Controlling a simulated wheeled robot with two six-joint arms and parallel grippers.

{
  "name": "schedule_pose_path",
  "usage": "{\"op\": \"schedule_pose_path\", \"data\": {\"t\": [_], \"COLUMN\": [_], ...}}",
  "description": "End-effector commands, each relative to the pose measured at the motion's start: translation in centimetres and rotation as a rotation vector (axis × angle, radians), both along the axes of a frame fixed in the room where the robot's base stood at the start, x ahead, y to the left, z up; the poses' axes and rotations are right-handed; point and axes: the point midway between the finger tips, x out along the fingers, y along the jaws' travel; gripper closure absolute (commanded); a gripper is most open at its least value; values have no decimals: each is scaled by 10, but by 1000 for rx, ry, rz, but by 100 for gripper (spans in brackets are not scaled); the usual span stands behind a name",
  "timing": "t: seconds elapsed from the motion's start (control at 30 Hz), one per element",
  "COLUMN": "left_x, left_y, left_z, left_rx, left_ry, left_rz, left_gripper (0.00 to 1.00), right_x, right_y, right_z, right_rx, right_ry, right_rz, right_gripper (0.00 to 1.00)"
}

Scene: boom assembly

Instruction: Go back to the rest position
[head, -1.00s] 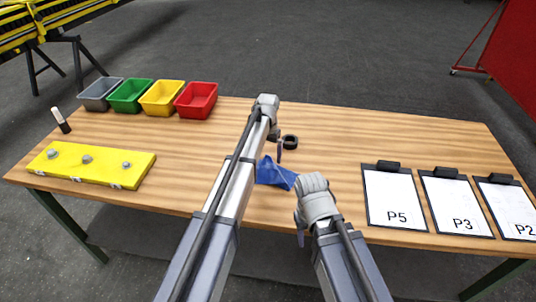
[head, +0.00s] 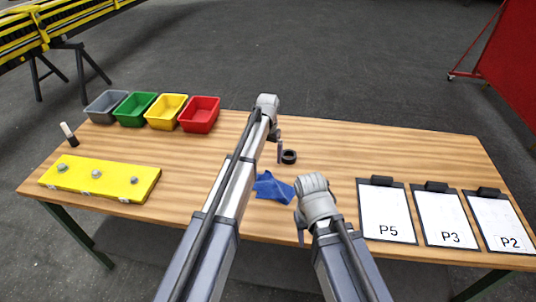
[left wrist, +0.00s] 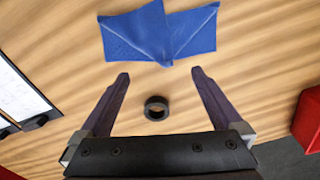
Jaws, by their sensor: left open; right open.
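My left gripper (head: 279,152) is above the middle of the table (head: 330,150), pointing down. In the left wrist view its two fingers (left wrist: 160,75) are spread wide with nothing held between them. A black ring (head: 289,157) lies on the table close by; in the left wrist view the ring (left wrist: 156,109) shows between the fingers, below them. My right gripper (head: 301,228) hangs near the table's front edge, mostly hidden behind its own wrist; it holds nothing that I can see.
A blue cloth (head: 272,187) lies between my arms. Grey, green, yellow and red (head: 199,115) bins stand at the back left. A marker-like cylinder (head: 69,135) and a yellow block (head: 105,178) with grey knobs are at left. Clipboards P5 (head: 387,208), P3 (head: 444,215) and P2 (head: 499,219) lie at right.

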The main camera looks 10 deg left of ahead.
Motion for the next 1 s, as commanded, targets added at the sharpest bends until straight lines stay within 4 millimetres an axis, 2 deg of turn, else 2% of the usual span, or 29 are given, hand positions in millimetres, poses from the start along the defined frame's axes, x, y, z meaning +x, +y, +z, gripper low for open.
{"op": "schedule_pose_path", "data": {"t": [0.43,0.53,0.57,0.67,0.8,0.9,1.0], "left_x": [-1,-21,-34,-91,-185,-243,-287], "left_y": [0,-6,-9,-23,-38,-42,-42], "left_z": [1,-3,-5,-15,-29,-37,-43], "left_rx": [0,5,7,22,52,73,88], "left_ry": [0,2,3,7,12,13,13], "left_rz": [0,-2,-4,-7,-10,-11,-11], "left_gripper": [0,0,0,0,0,0,0], "right_x": [0,0,0,0,0,0,0], "right_y": [0,0,0,0,1,1,1], "right_z": [1,-3,-5,-15,-29,-37,-43], "right_rx": [0,0,1,2,3,4,5], "right_ry": [0,0,0,1,2,2,2], "right_rz": [0,0,0,2,5,6,8], "right_gripper": [50,50,50,50,50,50,50]}}
